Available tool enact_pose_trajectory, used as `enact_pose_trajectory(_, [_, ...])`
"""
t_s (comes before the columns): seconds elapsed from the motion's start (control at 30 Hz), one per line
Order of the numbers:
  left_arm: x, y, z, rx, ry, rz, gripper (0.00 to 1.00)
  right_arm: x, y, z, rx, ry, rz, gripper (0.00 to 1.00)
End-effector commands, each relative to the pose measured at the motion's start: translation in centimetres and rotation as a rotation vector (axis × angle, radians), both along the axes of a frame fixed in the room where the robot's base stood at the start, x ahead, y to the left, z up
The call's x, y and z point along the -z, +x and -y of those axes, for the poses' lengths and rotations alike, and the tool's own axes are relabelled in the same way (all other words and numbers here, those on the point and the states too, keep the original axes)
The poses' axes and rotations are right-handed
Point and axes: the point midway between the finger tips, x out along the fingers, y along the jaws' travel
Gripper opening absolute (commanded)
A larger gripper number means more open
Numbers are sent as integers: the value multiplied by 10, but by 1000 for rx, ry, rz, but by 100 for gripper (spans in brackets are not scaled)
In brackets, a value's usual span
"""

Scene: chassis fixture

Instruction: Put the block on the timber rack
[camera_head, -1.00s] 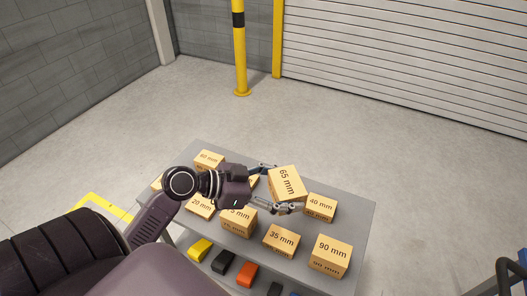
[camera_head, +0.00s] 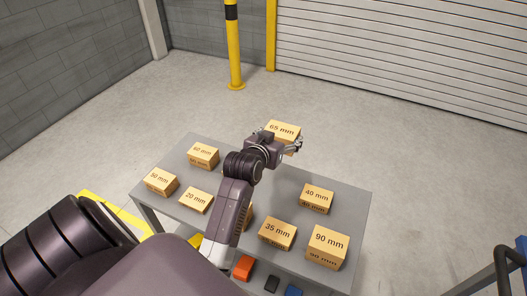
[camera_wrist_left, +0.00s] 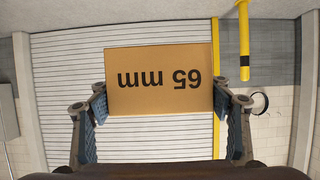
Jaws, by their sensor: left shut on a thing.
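The block labelled 65 mm (camera_head: 284,130) is tan with dark print. My left gripper (camera_head: 280,142) is shut on it and holds it above the far edge of the grey table. In the left wrist view the 65 mm block (camera_wrist_left: 160,80) sits between the two fingers of my left gripper (camera_wrist_left: 160,95), its print upside down. Blocks labelled 60 mm (camera_head: 203,155), 50 mm (camera_head: 160,181), 20 mm (camera_head: 196,201), 40 mm (camera_head: 316,198), 35 mm (camera_head: 277,234) and 90 mm (camera_head: 326,247) stand on the table. Another block is mostly hidden behind my arm. I cannot make out a timber rack. My right gripper is out of view.
The grey table (camera_head: 352,205) has bare room at its far middle. Coloured pieces, one orange (camera_head: 243,267), lie on a lower level in front. A yellow post (camera_head: 234,45) and a shutter (camera_head: 400,60) stand behind. Blue framing is at the right edge.

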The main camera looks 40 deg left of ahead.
Motion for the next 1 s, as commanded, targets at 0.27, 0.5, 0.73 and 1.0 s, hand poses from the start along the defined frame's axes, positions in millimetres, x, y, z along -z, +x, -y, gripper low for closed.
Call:
enact_pose_trajectory(0.27, [78,-1,0,1,-1,-6,36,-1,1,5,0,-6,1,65])
enact_pose_trajectory(0.5, [129,-1,0,0,0,-2,36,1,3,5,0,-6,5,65])
enact_pose_trajectory(0.73, [149,-1,0,1,2,-1,36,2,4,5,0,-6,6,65])
enact_pose_trajectory(1.0, [178,0,-1,1,2,2,36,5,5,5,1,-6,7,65])
